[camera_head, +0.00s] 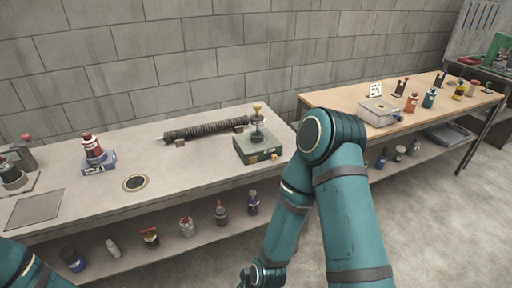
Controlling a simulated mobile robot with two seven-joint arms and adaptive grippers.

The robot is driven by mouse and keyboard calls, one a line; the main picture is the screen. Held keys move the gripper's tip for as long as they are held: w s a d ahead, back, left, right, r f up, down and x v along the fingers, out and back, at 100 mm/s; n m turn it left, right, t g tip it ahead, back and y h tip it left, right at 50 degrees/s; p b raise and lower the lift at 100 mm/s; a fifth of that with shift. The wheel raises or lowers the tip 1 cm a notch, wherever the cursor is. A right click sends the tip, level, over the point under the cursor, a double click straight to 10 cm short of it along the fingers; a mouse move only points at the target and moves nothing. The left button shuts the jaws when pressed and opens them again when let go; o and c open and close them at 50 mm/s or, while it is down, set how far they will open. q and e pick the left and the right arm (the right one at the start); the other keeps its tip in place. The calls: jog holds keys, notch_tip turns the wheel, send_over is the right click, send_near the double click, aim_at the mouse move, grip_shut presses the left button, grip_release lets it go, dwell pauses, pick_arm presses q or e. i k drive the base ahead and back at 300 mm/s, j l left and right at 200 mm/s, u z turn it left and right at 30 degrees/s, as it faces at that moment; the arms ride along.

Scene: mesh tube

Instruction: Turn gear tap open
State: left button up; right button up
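A green box (250,151) stands at the right end of the left table. My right arm comes up at the lower middle, bends at a large elbow to the right of the green box, and runs back down to the bottom edge. Only a bit of my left arm shows at the bottom left corner. Neither gripper is in view.
A dark ribbed tube (205,129) lies behind, left of the green box. A red-topped device (93,150) and a round disc (136,182) are farther left. Bottles stand on the shelf below (187,227). A wooden table (340,98) with a metal box (379,112) is at right.

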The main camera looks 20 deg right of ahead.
aim_at(274, 158)
jog(key=l+u, duration=0.15)
jog(key=u, duration=0.15)
jog(key=l+u, duration=0.15)
jog(key=u, duration=0.15)
jog(key=l+u, duration=0.4)
jog(key=l, duration=1.25)
jog(key=k+l+u, duration=0.15)
jog(key=l, duration=0.5)
jog(key=k+l, duration=0.1)
jog(key=l, duration=0.6)
